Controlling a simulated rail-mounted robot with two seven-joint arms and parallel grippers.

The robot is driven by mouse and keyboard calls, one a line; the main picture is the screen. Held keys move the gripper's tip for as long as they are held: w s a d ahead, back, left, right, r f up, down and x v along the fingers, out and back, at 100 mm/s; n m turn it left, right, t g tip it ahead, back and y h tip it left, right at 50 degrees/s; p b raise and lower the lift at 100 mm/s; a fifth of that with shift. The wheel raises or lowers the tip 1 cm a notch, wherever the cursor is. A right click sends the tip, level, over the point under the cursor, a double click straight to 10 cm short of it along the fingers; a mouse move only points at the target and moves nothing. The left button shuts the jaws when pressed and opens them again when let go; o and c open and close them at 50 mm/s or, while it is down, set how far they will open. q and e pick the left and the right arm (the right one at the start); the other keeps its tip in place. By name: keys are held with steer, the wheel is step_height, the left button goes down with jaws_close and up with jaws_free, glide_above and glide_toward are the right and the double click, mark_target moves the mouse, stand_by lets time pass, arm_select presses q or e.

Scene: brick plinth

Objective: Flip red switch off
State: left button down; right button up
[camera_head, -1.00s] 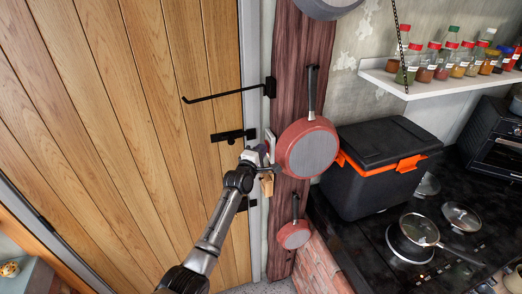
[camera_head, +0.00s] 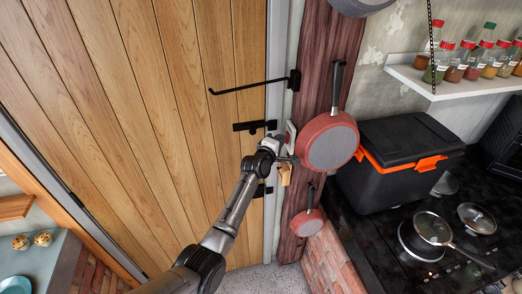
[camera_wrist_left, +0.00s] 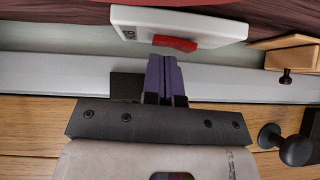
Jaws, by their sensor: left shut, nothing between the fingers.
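The red switch (camera_wrist_left: 175,44) sits on a white wall plate (camera_wrist_left: 180,22) in the left wrist view. The plate (camera_head: 291,134) also shows in the head view, between the door frame and the red pan. My left gripper (camera_wrist_left: 164,60) is shut and empty, with its purple fingers together. Their tips are just below the switch's left part in the wrist view; I cannot tell if they touch it. In the head view the left gripper (camera_head: 280,152) is beside the plate and partly hides it. The red switch is not clear there. My right gripper is not in view.
A red pan (camera_head: 328,142) hangs close to the right of the plate. A small wooden piece (camera_head: 285,175) is just below it. Black door hardware (camera_head: 253,125) is at left. A black cooler (camera_head: 400,160) and hob stand at right.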

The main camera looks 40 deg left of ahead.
arm_select(q)
steer(key=s+b, duration=0.1)
steer(key=s, duration=1.1)
steer(key=shift+r, duration=0.25)
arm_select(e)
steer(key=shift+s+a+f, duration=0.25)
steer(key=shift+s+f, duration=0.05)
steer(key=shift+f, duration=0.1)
arm_select(q)
steer(key=shift+a, duration=0.1)
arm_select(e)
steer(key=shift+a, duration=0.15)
